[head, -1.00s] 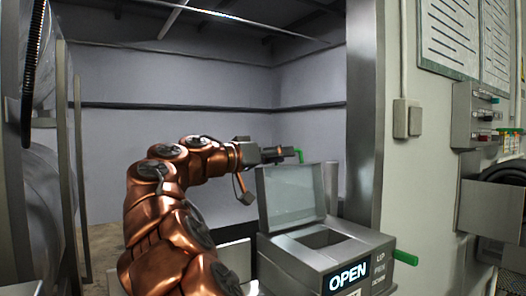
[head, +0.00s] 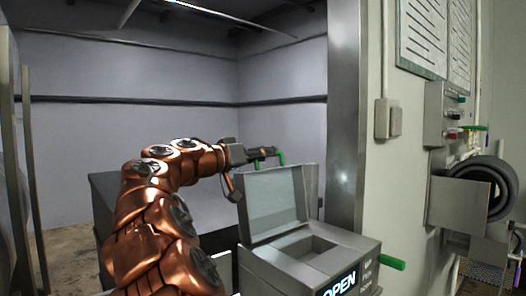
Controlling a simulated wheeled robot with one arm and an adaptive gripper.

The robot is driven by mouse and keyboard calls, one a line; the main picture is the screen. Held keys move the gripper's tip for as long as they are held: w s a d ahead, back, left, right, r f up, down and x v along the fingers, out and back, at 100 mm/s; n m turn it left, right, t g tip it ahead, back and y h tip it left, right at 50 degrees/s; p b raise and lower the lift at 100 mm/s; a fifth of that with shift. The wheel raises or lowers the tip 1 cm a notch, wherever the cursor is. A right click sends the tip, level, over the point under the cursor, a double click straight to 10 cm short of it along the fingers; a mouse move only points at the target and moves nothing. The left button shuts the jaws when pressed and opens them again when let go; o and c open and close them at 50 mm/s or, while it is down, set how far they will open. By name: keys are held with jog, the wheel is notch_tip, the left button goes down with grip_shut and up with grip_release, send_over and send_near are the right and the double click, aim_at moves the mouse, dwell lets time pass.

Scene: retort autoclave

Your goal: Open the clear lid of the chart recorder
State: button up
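A grey metal box (head: 345,243) with a lit "OPEN" display stands at the lower middle of the head view; I take it to be the chart recorder. Its pale, see-through, grey-framed lid (head: 274,204) stands raised and tilted back at the rear left, uncovering a recess in the top. My gripper (head: 268,154) is just above and behind the lid's upper edge. A green bent piece shows at its tip; I cannot tell whether it is part of the gripper or whether it touches the lid. The finger opening cannot be made out.
A green handle (head: 392,262) sticks out from the box's right side. A metal post (head: 344,120) rises behind it. A switch box (head: 388,118), a control panel (head: 449,112) and a round dark fixture (head: 484,190) are at the right. A dark block (head: 110,190) stands behind my arm.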

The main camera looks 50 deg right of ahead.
jog(key=shift+d, duration=0.35)
jog(key=shift+c, duration=0.3)
grip_shut()
